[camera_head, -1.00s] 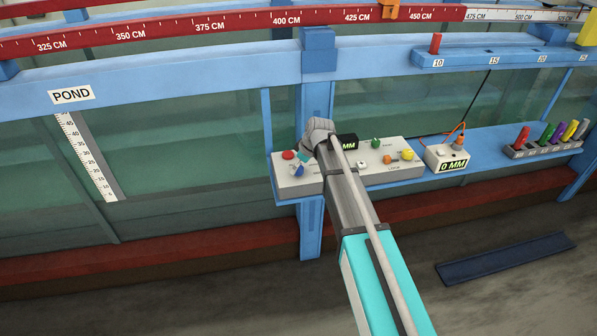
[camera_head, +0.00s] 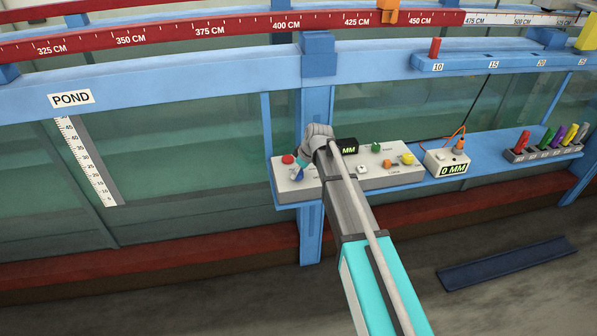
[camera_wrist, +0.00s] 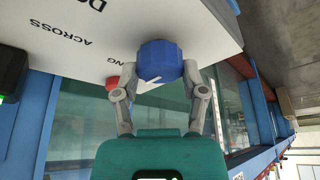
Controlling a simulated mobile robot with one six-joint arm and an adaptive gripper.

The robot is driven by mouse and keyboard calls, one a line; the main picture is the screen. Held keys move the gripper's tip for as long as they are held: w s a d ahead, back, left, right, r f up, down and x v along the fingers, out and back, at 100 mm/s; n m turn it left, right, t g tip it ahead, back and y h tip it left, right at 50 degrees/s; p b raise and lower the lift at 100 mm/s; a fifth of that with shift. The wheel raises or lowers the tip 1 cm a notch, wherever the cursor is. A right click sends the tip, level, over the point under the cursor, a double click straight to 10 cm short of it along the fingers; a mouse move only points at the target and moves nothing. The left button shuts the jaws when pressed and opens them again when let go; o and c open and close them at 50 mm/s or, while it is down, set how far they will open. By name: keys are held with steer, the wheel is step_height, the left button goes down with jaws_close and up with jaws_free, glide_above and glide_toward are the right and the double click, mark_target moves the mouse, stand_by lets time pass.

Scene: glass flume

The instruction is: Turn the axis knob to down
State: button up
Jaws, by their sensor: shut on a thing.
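The axis knob (camera_wrist: 160,58) is blue and faceted, with a white pointer line near its lower edge in the wrist view. It stands on the pale control panel (camera_wrist: 185,15). My gripper (camera_wrist: 161,66) has one finger on each side of the knob and is shut on it. In the head view, the knob (camera_head: 297,174) shows only partly, below my gripper (camera_head: 300,166) at the panel's left end. The printed words "ACROSS" and "DO", the latter cut off at the frame's edge, show upside down in the wrist view. Another label is partly hidden.
A red button (camera_head: 288,159) sits close beside the knob. Green (camera_head: 376,147), yellow (camera_head: 407,159) and orange (camera_head: 387,163) controls stand farther right. A "0 MM" meter (camera_head: 447,160) and a rack of coloured pegs (camera_head: 545,150) share the blue shelf. The glass wall is behind.

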steer(key=shift+m, duration=0.3)
steer(key=m+t+h, duration=0.1)
steer(key=m, duration=0.2)
steer(key=shift+s, duration=0.1)
steer(key=m+h, duration=0.1)
steer(key=m, duration=0.1)
steer(key=m+t, duration=0.1)
steer(key=m, duration=0.2)
steer(key=shift+a+h, duration=0.1)
steer(key=shift+h, duration=0.3)
steer(key=m, duration=0.2)
steer(key=m+h, duration=0.1)
steer(key=m, duration=0.1)
steer(key=shift+a+m+h, duration=0.1)
steer(key=shift+m+h, duration=0.2)
steer(key=m+h, duration=0.1)
steer(key=m, duration=0.3)
steer(key=shift+m+h, duration=0.4)
steer(key=o, duration=1.1)
